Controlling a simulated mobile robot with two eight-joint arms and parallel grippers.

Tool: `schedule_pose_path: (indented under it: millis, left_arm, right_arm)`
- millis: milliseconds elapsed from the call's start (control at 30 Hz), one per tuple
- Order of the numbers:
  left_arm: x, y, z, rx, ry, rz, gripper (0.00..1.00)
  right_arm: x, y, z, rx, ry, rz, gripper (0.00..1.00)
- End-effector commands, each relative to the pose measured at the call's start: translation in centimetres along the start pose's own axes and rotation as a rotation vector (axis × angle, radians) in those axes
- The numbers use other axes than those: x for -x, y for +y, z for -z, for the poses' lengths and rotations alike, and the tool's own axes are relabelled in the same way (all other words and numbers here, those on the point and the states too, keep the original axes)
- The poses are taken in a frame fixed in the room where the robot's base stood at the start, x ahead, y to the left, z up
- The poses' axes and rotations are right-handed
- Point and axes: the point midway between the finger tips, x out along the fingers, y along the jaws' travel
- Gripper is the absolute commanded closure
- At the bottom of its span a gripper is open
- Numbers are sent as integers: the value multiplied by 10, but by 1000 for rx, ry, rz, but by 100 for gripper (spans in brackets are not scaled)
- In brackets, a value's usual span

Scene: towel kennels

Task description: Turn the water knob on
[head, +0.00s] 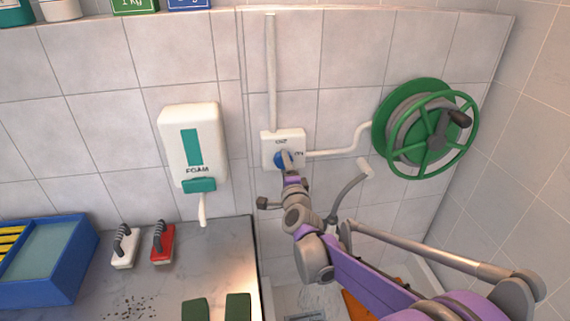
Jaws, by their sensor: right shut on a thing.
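A blue water knob (279,160) sits on a white wall box (297,136) with lettering on it, fed by a white pipe from above. My right gripper (288,169) is at the knob, shut on it, and covers part of it. The knob's exact angle is hard to tell. The box reads "ON" at its right side, and other small lettering shows at its top. My left gripper is not in view.
A green hose reel (385,118) hangs on the wall to the right. A white foam dispenser (188,130) is at the left. Below are a blue bin (72,270), a white brush (122,251) and a red brush (163,249) on the grey counter (160,285).

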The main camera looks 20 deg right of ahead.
Motion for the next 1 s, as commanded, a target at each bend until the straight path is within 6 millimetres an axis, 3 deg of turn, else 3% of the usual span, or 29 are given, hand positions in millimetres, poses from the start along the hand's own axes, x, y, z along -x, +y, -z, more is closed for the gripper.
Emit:
schedule_pose_path:
  millis: [533, 567, 600, 700, 1000]
  left_arm:
    - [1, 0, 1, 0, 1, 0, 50]
    - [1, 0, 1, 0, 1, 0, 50]
    - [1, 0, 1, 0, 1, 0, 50]
    - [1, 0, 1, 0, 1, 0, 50]
    - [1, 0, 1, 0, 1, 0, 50]
  right_arm:
    - [0, 0, 0, -26, 0, 0, 90]
    - [0, 0, 0, -26, 0, 0, 31]
    - [0, 0, 0, -26, 0, 0, 24]
    - [0, 0, 0, -25, 0, 0, 6]
    - [1, 0, 0, -24, 0, 0, 4]
